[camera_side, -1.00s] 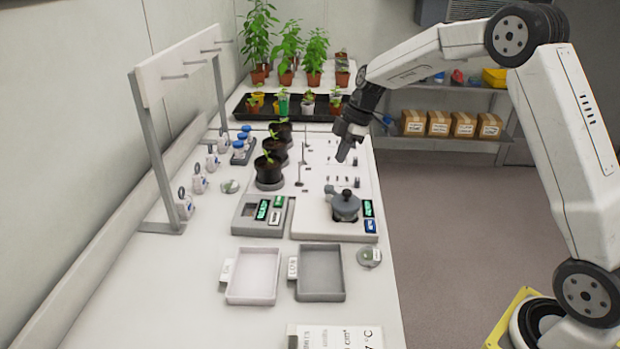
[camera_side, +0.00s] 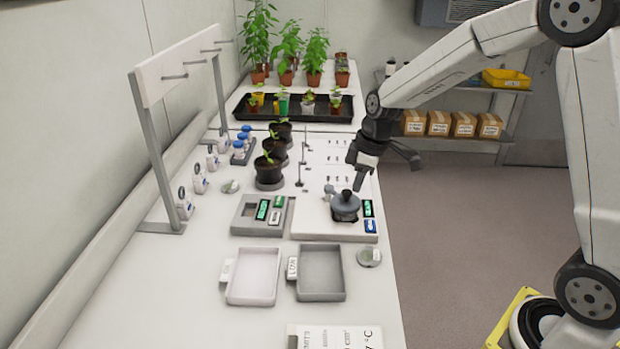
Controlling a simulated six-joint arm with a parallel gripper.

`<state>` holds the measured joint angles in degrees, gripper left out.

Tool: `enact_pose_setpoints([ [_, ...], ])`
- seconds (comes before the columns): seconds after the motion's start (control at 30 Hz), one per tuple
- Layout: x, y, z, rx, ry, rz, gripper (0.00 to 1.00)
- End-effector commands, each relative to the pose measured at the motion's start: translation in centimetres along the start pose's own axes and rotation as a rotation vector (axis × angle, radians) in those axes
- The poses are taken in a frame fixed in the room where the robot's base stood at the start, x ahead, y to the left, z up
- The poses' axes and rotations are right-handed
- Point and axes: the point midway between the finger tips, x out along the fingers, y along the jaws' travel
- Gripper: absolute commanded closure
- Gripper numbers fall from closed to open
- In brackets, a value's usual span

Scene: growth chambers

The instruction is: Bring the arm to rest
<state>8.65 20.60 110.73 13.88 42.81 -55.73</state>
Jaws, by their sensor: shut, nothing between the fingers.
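My gripper (camera_side: 358,184) hangs from my arm above the right edge of the white bench, pointing down. It is shut and empty. In the picture its tip is just above the dark round-lidded device (camera_side: 345,206) on a white base; I cannot tell the true gap between them.
Two shallow trays, one white (camera_side: 253,276) and one grey (camera_side: 321,273), lie at the front. Black plant pots (camera_side: 269,172) stand behind. A rack frame (camera_side: 150,130) stands left. Open floor lies right.

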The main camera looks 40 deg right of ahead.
Motion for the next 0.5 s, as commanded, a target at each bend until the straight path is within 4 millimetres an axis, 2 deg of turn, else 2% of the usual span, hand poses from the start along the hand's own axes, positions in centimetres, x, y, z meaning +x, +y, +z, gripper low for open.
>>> enact_pose_setpoints([
  [0.03,0.1,-1.1,0.6,0.042,-0.007,0.012,1.0],
  [0.5,1.2,-9.1,7.4,0.466,0.005,0.138,1.0],
])
